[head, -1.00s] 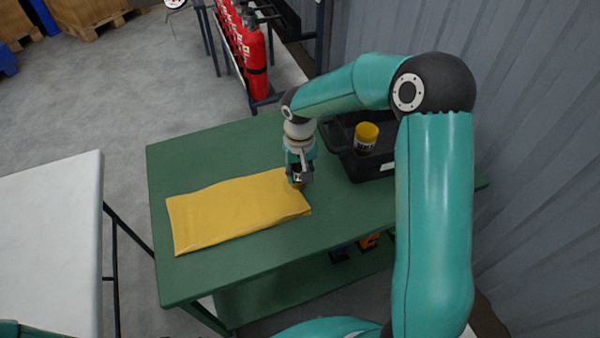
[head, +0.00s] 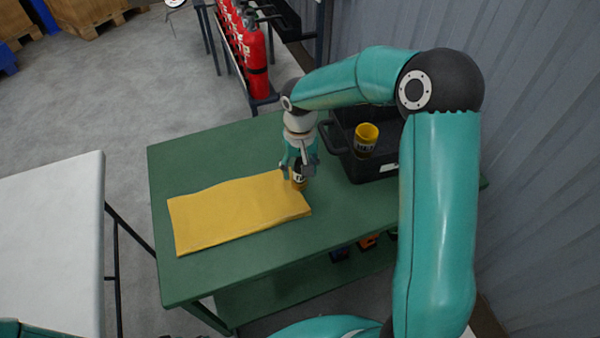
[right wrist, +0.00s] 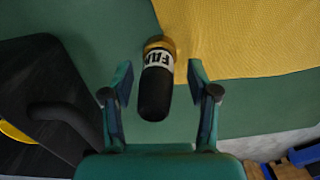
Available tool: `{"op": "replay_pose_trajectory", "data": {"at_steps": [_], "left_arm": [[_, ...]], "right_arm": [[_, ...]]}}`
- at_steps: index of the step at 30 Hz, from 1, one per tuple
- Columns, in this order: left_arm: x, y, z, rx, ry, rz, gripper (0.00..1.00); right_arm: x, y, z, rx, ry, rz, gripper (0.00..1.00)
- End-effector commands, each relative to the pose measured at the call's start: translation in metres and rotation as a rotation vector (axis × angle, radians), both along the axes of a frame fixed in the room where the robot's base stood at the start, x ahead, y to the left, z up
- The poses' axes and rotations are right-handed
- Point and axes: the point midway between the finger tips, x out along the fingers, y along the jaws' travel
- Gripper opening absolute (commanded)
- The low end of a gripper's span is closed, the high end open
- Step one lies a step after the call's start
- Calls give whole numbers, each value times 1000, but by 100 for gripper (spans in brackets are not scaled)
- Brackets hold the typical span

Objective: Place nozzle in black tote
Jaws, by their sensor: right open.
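The nozzle (right wrist: 157,85) is black with a white lettered band and a yellow end. In the right wrist view it lies between the spread fingers of my right gripper (right wrist: 160,78), with gaps on both sides. In the head view the nozzle (head: 299,180) is partly hidden under my right gripper (head: 298,172), which is open at the cloth's right edge. I cannot tell whether the nozzle is upright or tilted. The black tote (head: 334,142) is to the right on the green table, partly behind my arm. My left gripper is out of view.
A yellow labelled cylinder (head: 365,140) is in the tote. A folded yellow cloth (head: 235,212) lies on the green table (head: 185,150). A white table (head: 50,240) is at left. Red extinguishers (head: 254,60) stand on a rack behind. The green table's back left is clear.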

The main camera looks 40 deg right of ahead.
Motion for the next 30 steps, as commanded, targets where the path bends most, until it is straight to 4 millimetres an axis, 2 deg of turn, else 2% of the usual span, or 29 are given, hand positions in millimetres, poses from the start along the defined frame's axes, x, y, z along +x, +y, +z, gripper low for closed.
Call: {"op": "replay_pose_trajectory", "data": {"at_steps": [6,12,14,15,18,23,25,28,30], "left_arm": [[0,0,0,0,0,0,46],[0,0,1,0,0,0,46],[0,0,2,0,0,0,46],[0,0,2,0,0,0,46],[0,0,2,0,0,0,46],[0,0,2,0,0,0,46],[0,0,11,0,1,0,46],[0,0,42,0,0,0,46],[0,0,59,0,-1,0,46]], "right_arm": [[1,0,50,0,-5,1,59],[0,0,84,0,-2,2,59],[0,0,90,0,-2,1,59],[0,0,93,0,-1,2,64],[0,0,98,0,1,35,64],[2,2,100,9,-9,242,64],[5,3,107,18,-15,376,64],[9,2,133,34,-21,563,64],[10,0,143,46,-17,618,64]]}}
